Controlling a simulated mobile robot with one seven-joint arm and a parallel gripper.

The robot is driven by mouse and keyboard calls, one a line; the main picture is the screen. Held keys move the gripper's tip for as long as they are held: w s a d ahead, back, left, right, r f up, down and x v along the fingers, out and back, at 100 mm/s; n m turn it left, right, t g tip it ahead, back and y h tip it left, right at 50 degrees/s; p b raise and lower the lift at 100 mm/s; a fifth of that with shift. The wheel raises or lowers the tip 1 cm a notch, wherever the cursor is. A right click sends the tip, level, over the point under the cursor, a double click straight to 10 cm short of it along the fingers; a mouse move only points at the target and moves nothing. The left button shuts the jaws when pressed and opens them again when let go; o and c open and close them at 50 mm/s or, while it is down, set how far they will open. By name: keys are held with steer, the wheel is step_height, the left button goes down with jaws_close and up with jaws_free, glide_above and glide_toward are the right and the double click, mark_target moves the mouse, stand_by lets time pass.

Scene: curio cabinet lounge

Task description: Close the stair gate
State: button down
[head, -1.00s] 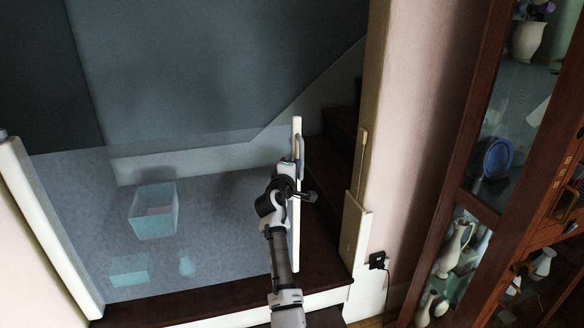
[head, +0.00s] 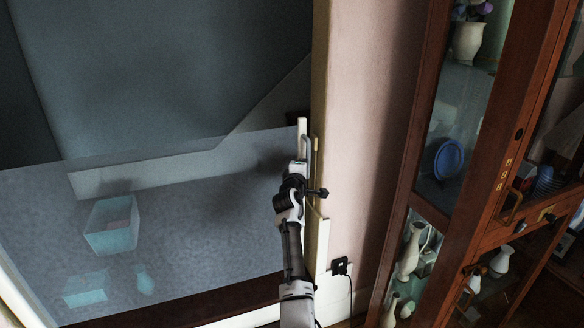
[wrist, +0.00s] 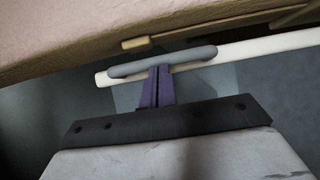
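The stair gate (head: 215,200) is a see-through panel with a white upright end bar (head: 302,127), spanning most of the stair opening. Its end bar stands close to the cream right-hand post (head: 320,95); I cannot tell if they touch. My gripper (head: 303,170) is at the grey handle (head: 308,150) on that bar. In the wrist view, the purple fingers of my gripper (wrist: 158,72) are close together at the grey handle (wrist: 180,58) and appear shut on it. The white end bar (wrist: 260,48) runs behind the handle, beside a cream latch strip (wrist: 137,43).
A glass-fronted wooden cabinet (head: 398,190) with vases stands on the right. A pale box (head: 112,225) and smaller things show through the panel. A black plug (head: 339,266) with a cable sits low on the pink wall (head: 372,100). The left post (head: 22,300) is at the lower left.

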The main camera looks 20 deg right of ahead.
steer(key=shift+w+d+r, duration=0.15)
steer(key=shift+d+r, duration=0.05)
steer(key=shift+d, duration=0.6)
